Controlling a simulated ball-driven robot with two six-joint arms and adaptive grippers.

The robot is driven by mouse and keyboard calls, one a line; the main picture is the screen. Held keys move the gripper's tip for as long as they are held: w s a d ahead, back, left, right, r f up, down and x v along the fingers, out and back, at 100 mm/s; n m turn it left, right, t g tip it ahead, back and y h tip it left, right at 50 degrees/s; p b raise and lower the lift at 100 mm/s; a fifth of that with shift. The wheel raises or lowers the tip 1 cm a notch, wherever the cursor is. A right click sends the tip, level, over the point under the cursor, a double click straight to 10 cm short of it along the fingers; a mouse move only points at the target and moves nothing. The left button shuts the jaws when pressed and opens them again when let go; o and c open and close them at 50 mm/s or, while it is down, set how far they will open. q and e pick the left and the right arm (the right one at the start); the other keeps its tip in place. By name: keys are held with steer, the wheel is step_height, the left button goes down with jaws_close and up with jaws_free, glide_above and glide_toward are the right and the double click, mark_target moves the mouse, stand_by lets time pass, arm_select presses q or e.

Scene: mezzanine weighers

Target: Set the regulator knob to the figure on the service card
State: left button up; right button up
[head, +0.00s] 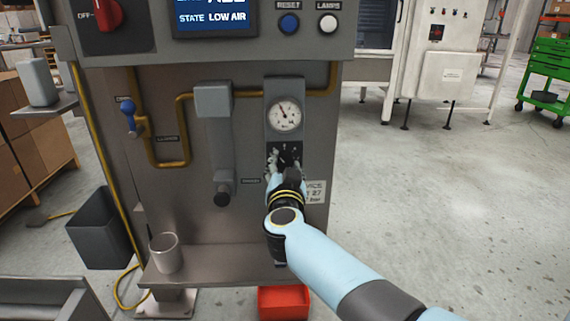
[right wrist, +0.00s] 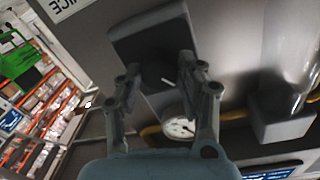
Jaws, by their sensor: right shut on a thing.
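My right gripper (head: 284,160) reaches the dark regulator plate below the round gauge (head: 284,113). In the right wrist view its two fingers (right wrist: 160,70) are closed around the dark regulator knob (right wrist: 160,77), which has a white pointer line. In the head view the gripper hides most of the knob. The gauge also shows in the right wrist view (right wrist: 179,128), upside down. The service card (head: 316,192) is to the right of the gripper, partly covered; "27" and "bar" can be made out. A corner of the card also shows in the right wrist view (right wrist: 62,8).
The screen (head: 214,17) reads "STATE LOW AIR". A grey filter housing (head: 214,130) stands left of the gauge, beside yellow pipe and a blue valve handle (head: 129,113). A cup (head: 166,253) stands on the ledge; a red bin (head: 284,301) is below. Open floor lies to the right.

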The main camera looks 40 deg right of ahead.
steer(key=m+p, duration=0.1)
steer(key=m, duration=0.1)
steer(key=shift+r+m, duration=0.15)
steer(key=shift+m, duration=0.15)
steer(key=m+p, duration=0.1)
steer(key=m, duration=0.1)
steer(key=shift+m, duration=0.4)
steer(key=m, duration=0.2)
steer(key=shift+m+p, duration=0.3)
steer(key=shift+p, duration=0.1)
steer(key=m, duration=0.3)
steer(key=shift+y, duration=0.3)
steer(key=m, duration=0.6)
steer(key=shift+b, duration=0.35)
steer(key=m, duration=0.2)
steer(key=m+b, duration=0.1)
steer(key=shift+s+f+m+y, duration=0.1)
steer(key=shift+f+m+y, duration=0.15)
steer(key=shift+m+y, duration=0.15)
steer(key=shift+m+b, duration=0.75)
steer(key=shift+m, duration=1.05)
steer(key=shift+r, duration=0.1)
